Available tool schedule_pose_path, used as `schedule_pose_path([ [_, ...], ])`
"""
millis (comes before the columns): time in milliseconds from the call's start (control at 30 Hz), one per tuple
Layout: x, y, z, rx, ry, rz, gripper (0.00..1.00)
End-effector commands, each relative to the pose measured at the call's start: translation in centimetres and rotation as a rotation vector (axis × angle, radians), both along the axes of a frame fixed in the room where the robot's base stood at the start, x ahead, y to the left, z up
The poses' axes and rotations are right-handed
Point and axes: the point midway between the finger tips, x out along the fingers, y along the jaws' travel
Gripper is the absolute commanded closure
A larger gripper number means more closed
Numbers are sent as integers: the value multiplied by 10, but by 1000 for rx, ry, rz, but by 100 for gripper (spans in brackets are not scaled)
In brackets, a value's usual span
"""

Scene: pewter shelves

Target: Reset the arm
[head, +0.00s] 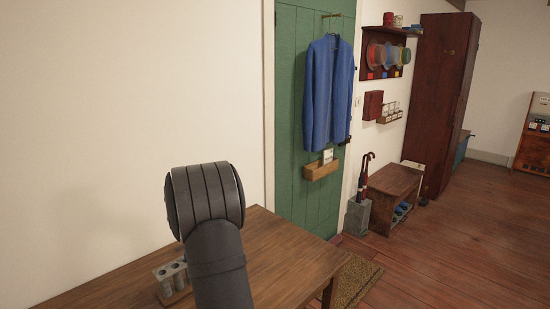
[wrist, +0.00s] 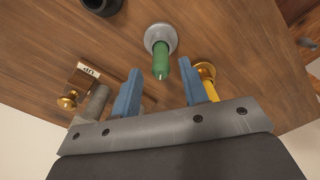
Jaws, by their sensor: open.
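My gripper (wrist: 159,68) shows in the wrist view, with its two blue fingers spread apart and nothing held between them. It is above a wooden table (wrist: 225,30). A green upright piece (wrist: 160,58) in a round grey base (wrist: 161,34) stands beyond the fingertips, in line with the gap. I cannot tell how far below the fingers it is. In the head view a dark arm link of mine rises in front of the table (head: 285,255), and my gripper does not show there.
In the wrist view, a yellow piece with a brass ring (wrist: 206,70) is by the right finger. A labelled block (wrist: 88,72), brass knob (wrist: 68,102) and grey cylinder (wrist: 94,103) are left. A dark round thing (wrist: 102,4) is at the top. A green door (head: 300,100) stands behind the table.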

Motion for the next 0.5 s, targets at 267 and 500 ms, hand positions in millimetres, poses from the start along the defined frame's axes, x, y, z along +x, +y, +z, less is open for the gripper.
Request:
schedule_pose_path([
  [267,-5,-32,41,0,0,-4,60],
  [500,-12,-73,66,0,1,-4,60],
])
